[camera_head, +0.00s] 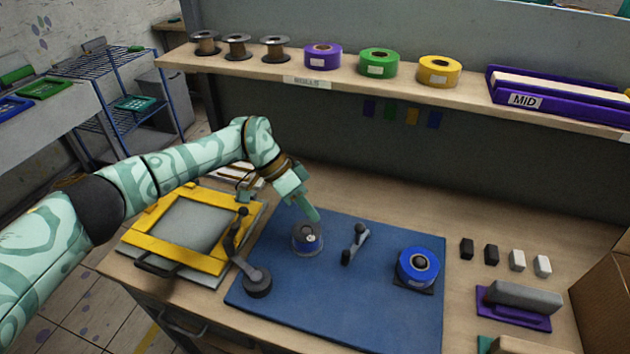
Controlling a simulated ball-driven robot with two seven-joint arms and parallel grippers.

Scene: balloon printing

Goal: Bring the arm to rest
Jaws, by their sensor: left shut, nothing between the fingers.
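My left arm reaches in from the left over the workbench (520,200). Its left gripper (312,213) is shut and empty, with the fingertips pointing down to the right. It appears just above and behind a small round spool (308,238) on the blue mat (330,300). From this view I cannot tell how far the fingertips are above the mat. My right gripper is not in view.
A yellow-framed screen (150,243) lies left of the mat, with a dark-handled tool (257,281) by its edge. Small blocks (491,254) stand at right. A shelf (480,97) holds rolls.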

